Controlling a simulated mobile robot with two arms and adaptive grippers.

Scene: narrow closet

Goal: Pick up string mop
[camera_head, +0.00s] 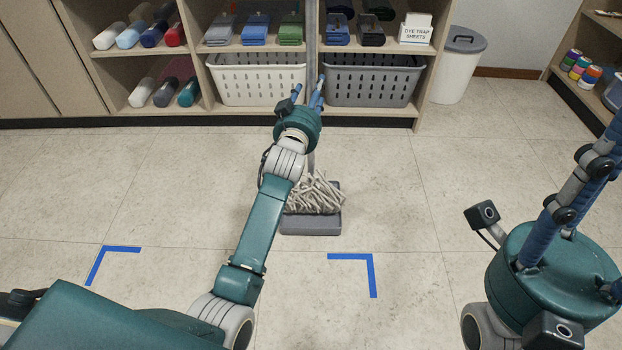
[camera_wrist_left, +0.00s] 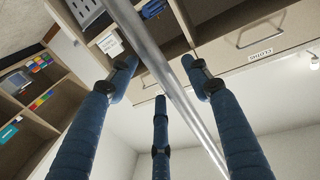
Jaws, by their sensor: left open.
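The string mop has a pale, stringy head (camera_head: 318,190) resting on a grey base (camera_head: 311,226) on the floor. Its thin grey handle (camera_head: 311,35) stands upright in front of the shelves. My left gripper (camera_head: 309,88) is at the handle, well above the mop head. The left wrist view shows its blue fingers (camera_wrist_left: 158,64) spread open, with the metal handle (camera_wrist_left: 168,80) crossing between them. I cannot tell whether any finger touches it. My left arm hides part of the mop head and lower handle. My right gripper (camera_head: 599,155) is at the right edge, its fingertips cut off, away from the mop.
Shelves with a white basket (camera_head: 256,98), a grey basket (camera_head: 372,99) and several bottles and folded items stand behind the handle. A grey-lidded bin (camera_head: 459,75) stands right of them. Blue tape corners (camera_head: 372,276) mark the floor, which is mostly clear.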

